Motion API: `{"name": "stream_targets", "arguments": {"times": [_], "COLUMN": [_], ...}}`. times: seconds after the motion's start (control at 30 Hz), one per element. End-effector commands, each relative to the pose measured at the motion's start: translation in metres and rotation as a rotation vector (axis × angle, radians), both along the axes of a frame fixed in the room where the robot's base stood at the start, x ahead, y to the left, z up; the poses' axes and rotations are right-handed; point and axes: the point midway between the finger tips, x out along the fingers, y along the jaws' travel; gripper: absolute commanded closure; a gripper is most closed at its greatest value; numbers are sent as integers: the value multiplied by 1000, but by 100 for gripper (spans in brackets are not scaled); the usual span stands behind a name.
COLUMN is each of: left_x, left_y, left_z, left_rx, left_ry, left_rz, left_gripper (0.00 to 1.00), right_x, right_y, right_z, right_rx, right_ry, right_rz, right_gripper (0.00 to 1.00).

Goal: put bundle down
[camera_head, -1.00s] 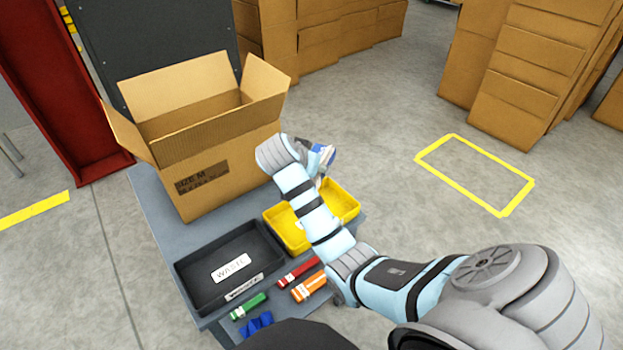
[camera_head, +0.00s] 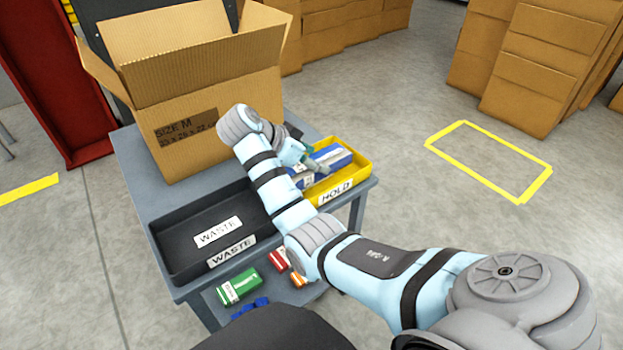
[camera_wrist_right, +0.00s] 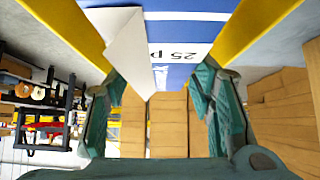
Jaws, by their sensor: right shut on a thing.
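The bundle (camera_head: 331,158) is a blue and white packet, in the head view at the yellow HOLD tray (camera_head: 358,172) on the cart's right end. My right gripper (camera_head: 308,158) is shut on the bundle, its fingers partly hidden by my wrist. In the right wrist view the bundle (camera_wrist_right: 185,45) shows blue and white stripes, the print "25 p" and a pale flap, with yellow tray walls on both sides. The teal fingers of the right gripper (camera_wrist_right: 160,84) stand either side of it. I cannot tell whether the bundle touches the tray floor. My left gripper is not in view.
A black WASTE tray (camera_head: 170,250) sits left of the HOLD tray on the grey cart (camera_head: 133,165). An open carton (camera_head: 195,125) stands behind. Green (camera_head: 239,285), red (camera_head: 279,260) and orange (camera_head: 298,280) packets lie on the lower shelf. A yellow floor outline (camera_head: 520,200) is empty.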

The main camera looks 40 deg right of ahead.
Motion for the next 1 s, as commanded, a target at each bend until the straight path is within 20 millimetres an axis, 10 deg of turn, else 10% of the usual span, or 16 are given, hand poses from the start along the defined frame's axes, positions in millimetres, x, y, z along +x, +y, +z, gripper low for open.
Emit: {"name": "stream_targets", "arguments": {"times": [0.33, 0.37, 0.47, 0.87, 1.0], "left_x": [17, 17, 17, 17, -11], "left_y": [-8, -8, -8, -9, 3], "left_z": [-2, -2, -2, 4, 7], "left_rx": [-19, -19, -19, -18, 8], "left_ry": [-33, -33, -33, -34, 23], "left_rz": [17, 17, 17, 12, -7], "left_gripper": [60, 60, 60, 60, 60], "right_x": [0, 0, 0, 0, 2], "right_y": [0, 0, 0, 7, 30], "right_z": [-29, -29, -29, -19, 7], "right_rx": [0, 1, 0, 1, 2], "right_ry": [1, 2, 2, 1, -1], "right_rz": [0, 1, 1, 2, 4], "right_gripper": [100, 46, 30, 30, 30]}}
